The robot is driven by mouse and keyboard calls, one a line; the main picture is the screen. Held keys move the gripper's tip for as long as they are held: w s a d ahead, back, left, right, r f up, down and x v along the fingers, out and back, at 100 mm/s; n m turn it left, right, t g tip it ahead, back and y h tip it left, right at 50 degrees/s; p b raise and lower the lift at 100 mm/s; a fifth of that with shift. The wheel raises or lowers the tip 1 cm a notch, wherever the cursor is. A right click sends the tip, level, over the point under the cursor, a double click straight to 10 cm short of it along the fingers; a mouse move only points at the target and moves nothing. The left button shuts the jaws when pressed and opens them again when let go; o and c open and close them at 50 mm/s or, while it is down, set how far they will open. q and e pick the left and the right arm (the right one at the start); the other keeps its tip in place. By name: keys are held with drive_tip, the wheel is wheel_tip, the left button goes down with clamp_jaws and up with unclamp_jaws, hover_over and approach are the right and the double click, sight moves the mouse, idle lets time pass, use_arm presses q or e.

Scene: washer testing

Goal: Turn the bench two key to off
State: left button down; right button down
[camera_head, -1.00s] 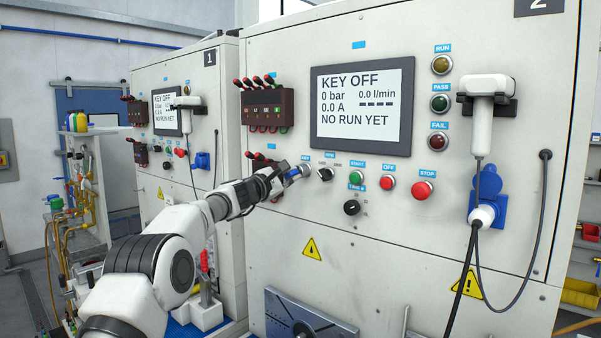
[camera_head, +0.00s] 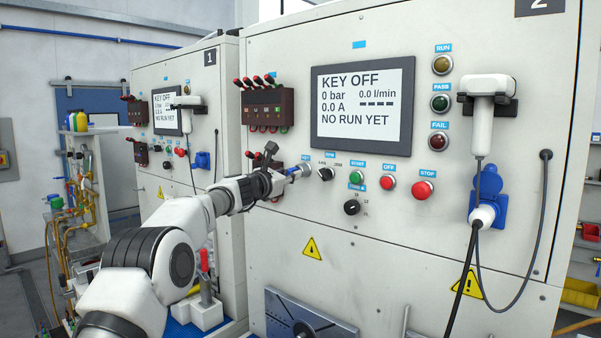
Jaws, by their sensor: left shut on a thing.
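The bench two panel (camera_head: 400,215) fills the middle and right, under the number 2 plate (camera_head: 540,6). Its screen (camera_head: 360,105) reads KEY OFF, 0 bar, 0.0 A, NO RUN YET. My left arm reaches in from the lower left, and my left gripper (camera_head: 290,173) is shut at the panel, at the key position just left of the black knob (camera_head: 325,174). The gripper hides the bench two key, so its angle cannot be seen. My right gripper is not in view.
Green START (camera_head: 356,177), red OFF (camera_head: 388,183) and red STOP (camera_head: 423,190) buttons sit to the right, with a lower black knob (camera_head: 351,207). A breaker block (camera_head: 267,107) is above the gripper. Bench one (camera_head: 160,70) stands behind at left.

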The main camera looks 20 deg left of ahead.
use_arm(q)
drive_tip(key=n, duration=0.3)
drive_tip(key=shift+n, duration=0.3)
drive_tip(key=c, duration=1.1)
unclamp_jaws()
drive_tip(key=shift+d, duration=0.1)
